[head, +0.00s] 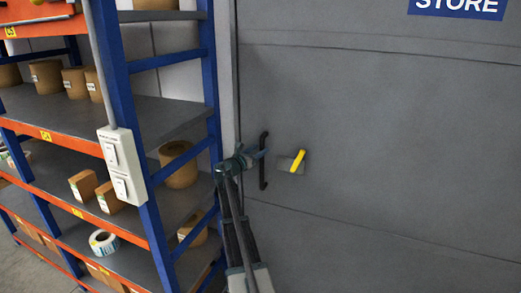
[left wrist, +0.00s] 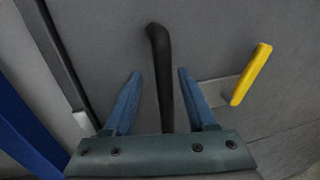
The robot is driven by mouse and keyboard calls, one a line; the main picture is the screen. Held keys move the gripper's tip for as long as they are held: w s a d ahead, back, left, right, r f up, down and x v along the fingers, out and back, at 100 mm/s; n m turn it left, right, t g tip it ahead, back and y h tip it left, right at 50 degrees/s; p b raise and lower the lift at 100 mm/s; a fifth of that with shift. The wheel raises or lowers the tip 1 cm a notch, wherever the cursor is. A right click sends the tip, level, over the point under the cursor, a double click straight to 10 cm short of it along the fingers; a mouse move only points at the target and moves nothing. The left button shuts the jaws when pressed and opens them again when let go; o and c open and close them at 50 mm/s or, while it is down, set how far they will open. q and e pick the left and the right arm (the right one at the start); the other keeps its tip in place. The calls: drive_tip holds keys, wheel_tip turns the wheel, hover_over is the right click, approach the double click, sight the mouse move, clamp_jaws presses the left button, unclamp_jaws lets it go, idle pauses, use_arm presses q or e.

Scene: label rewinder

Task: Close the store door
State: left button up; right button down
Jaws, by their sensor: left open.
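The grey store door (head: 390,120) fills the right of the head view, with a blue STORE sign (head: 458,8) at its top. A black vertical bar handle (head: 264,178) is near its left edge, and a yellow lever (head: 298,160) on a grey plate is to the right of it. My left gripper (head: 260,153) is at the black handle. In the left wrist view its blue fingers (left wrist: 155,100) are open, one on each side of the black handle (left wrist: 163,80), with gaps showing. The yellow lever (left wrist: 252,75) is right of the fingers. My right gripper is not in view.
A blue and orange shelf rack (head: 130,120) with rolls and boxes stands close on the left of the door. A white switch box (head: 122,165) is fixed to its upright. The door face right of the lever is clear.

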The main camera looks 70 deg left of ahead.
use_arm(q)
drive_tip(key=v, duration=1.2)
drive_tip(key=shift+w, duration=0.15)
